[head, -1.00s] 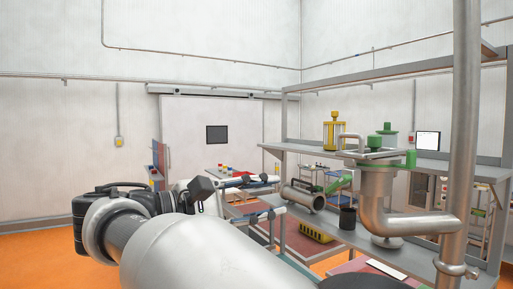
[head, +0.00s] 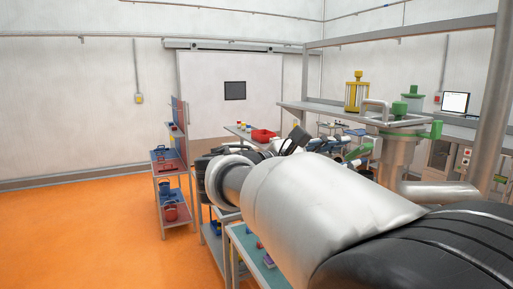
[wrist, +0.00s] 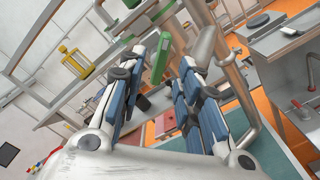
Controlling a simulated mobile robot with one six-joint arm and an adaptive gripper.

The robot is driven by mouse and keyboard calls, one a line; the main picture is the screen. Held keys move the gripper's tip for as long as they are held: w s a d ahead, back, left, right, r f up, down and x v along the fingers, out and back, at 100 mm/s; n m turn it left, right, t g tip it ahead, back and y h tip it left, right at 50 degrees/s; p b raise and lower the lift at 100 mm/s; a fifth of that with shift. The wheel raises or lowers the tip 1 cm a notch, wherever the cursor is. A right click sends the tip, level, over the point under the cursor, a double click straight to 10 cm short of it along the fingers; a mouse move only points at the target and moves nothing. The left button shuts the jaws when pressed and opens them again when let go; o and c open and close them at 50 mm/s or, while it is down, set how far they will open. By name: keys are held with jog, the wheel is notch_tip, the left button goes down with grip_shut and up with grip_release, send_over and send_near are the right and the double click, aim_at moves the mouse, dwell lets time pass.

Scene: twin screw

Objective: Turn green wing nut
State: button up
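My gripper (wrist: 168,58) is open in the wrist view, with its two blue-and-grey fingers spread apart. A long green piece (wrist: 160,62), which looks like a wing of the green wing nut, shows between and beyond the fingertips. I see no contact with it. In the head view a steel pipe vessel (head: 397,152) has a green block at its right (head: 436,129) and another green part at its left (head: 359,152). I cannot tell which green part is the wing nut.
A grey shelf (head: 300,106) carries a yellow-framed cylinder (head: 356,93) and a green-topped part (head: 413,91). A thick steel pipe (head: 484,100) rises at the right. A rack (head: 174,190) with red bins stands left. The orange floor (head: 90,230) at left is clear.

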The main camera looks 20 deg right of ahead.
aim_at(354, 153)
jog(key=shift+w+d, duration=0.2)
jog(key=shift+d, duration=1.9)
jog(key=shift+c, duration=0.2)
grip_shut()
